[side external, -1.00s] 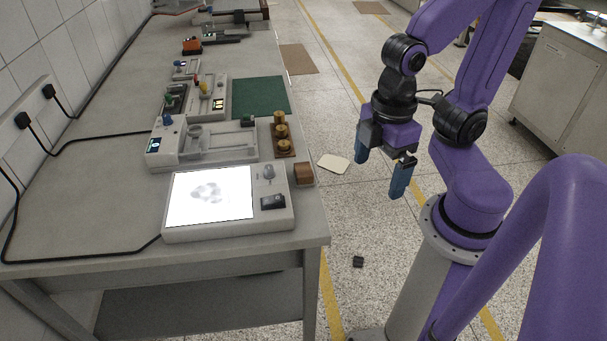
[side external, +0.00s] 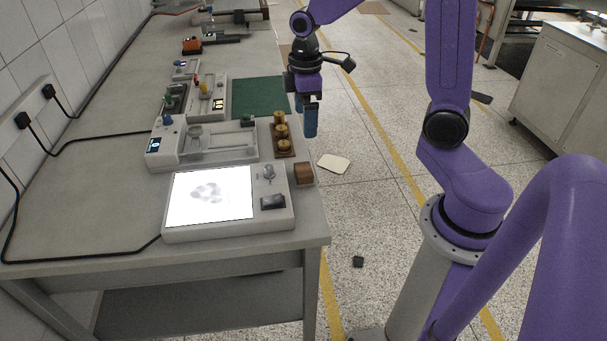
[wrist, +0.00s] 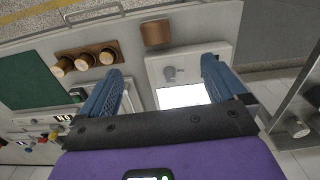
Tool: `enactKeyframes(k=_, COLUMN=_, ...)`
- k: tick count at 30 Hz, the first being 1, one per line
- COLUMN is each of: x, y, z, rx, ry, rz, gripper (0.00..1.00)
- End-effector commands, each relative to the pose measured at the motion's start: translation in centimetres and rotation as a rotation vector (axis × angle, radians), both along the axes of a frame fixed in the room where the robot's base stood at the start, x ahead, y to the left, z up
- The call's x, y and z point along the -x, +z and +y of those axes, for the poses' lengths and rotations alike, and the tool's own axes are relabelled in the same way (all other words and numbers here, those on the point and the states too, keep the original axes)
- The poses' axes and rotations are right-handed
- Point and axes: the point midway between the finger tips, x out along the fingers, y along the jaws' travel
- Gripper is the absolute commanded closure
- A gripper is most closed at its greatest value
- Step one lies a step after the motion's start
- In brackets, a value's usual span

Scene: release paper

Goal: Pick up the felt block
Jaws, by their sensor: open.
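A small brown block (side external: 303,174), which looks like the felt block, sits at the bench's right edge beside the light box. In the wrist view the brown block (wrist: 156,33) lies beyond my fingertips, roughly between their lines. My gripper (side external: 306,118) hangs pointing down over the right edge of the bench, farther back than the block and above it. In the wrist view my gripper (wrist: 161,72) is open with its two blue fingers wide apart and nothing between them. It is apart from the block.
The light box (side external: 280,221) with a bright screen stands just left of the block. A wooden stand with brass weights (side external: 281,137) is just behind the block. A grey instrument (side external: 165,157) and a green mat (side external: 260,97) lie farther back.

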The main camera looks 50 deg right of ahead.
Motion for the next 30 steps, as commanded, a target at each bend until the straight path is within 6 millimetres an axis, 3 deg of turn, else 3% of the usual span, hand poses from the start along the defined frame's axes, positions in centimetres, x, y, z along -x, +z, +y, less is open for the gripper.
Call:
enactKeyframes(k=5, x=-0.5, y=-0.8, z=-0.7, rx=0.001, ry=-0.009, rz=0.004, gripper=0.02)
enactKeyframes(k=21, x=-0.4, y=-9.7, z=-0.7, rx=0.001, ry=-0.009, rz=0.006, gripper=0.02)
enactKeyframes(k=30, x=-0.5, y=-12.3, z=-0.6, rx=0.0, ry=-0.009, rz=0.001, gripper=0.02)
